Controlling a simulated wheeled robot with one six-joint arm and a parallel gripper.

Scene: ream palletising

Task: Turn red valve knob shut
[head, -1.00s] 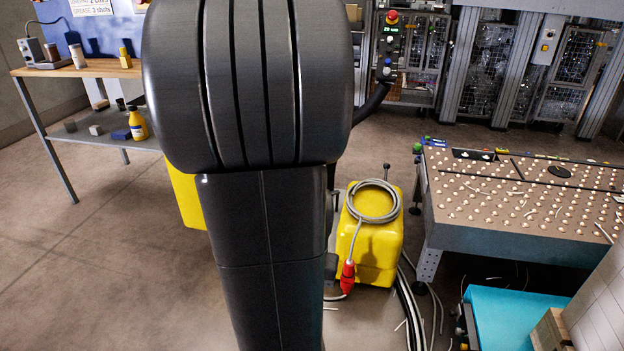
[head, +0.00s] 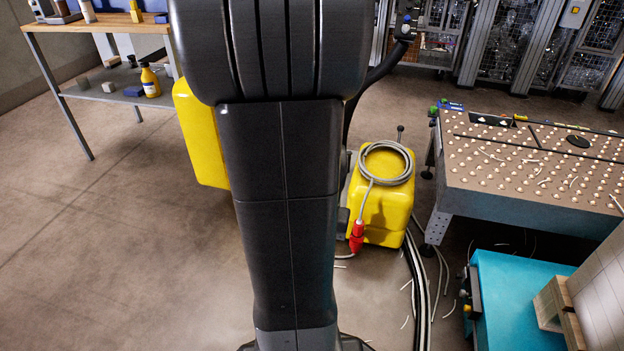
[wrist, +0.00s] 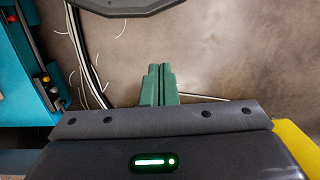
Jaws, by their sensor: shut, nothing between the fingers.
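I cannot make out a red valve knob in either view. My gripper (wrist: 158,84) shows in the wrist view as two green fingers pressed together, with nothing between them, above bare floor. In the head view my arm fills the middle and the fingers do not show. A red plug (head: 357,236) on a grey cable hangs at the front of a yellow container (head: 383,207) right of my arm. The cable lies coiled on top of the container.
A ball-studded table (head: 530,200) stands at right, with a turquoise unit (head: 515,305) below it. Cables (head: 418,285) run along the floor. A workbench (head: 105,25) stands at back left. Mesh cages (head: 505,55) line the back. Floor at left is clear.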

